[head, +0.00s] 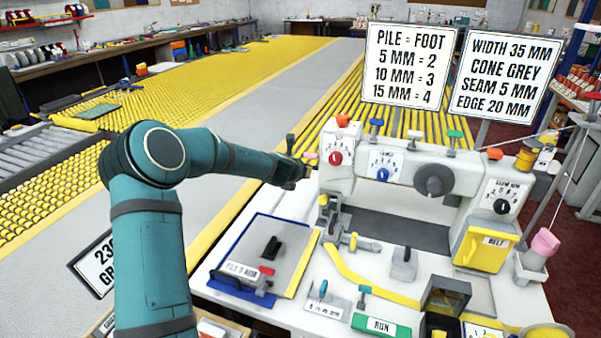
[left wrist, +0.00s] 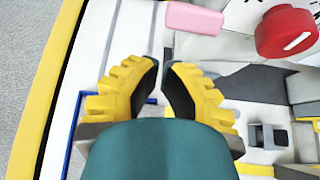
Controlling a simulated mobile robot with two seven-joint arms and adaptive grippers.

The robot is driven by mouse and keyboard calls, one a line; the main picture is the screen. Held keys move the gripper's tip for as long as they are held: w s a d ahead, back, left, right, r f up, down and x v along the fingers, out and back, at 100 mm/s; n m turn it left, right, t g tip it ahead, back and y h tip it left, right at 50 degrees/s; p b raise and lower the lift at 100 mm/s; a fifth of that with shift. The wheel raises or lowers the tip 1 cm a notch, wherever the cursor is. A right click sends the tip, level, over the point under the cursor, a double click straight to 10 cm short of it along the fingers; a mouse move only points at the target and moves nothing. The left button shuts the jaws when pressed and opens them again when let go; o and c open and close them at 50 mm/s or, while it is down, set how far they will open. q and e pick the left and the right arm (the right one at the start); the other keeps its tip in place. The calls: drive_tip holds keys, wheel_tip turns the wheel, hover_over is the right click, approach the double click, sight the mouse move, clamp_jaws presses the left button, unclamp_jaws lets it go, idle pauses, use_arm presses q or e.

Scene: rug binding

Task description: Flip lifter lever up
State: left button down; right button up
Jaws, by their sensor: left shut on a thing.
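The lifter lever, with a pink handle (head: 310,156), is at the left end of the sewing machine (head: 400,185). In the left wrist view its pink handle (left wrist: 195,18) lies sideways just beyond my fingertips. My left gripper (head: 303,172) is beside the machine's left end, by the lever. In the left wrist view its yellow-padded fingers (left wrist: 163,72) are close together with a narrow gap. They are shut on the lever, though the contact itself is hard to make out. My right gripper is not in view.
A red knob (head: 336,158) is close to the right of the lever; it is large in the left wrist view (left wrist: 287,32). A blue-edged board (head: 262,250) and a green RUN block (head: 380,325) are on the white table. Two signs stand behind the machine.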

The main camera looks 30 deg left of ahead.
use_arm(q)
drive_tip(key=s+r+p, duration=0.2)
drive_tip(key=s+r, duration=0.2)
drive_tip(key=r, duration=0.4)
drive_tip(key=shift+d+p, duration=0.4)
drive_tip(key=shift+d, duration=0.05)
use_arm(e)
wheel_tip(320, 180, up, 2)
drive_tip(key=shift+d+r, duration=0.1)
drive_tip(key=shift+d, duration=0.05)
use_arm(q)
drive_tip(key=shift+s, duration=0.1)
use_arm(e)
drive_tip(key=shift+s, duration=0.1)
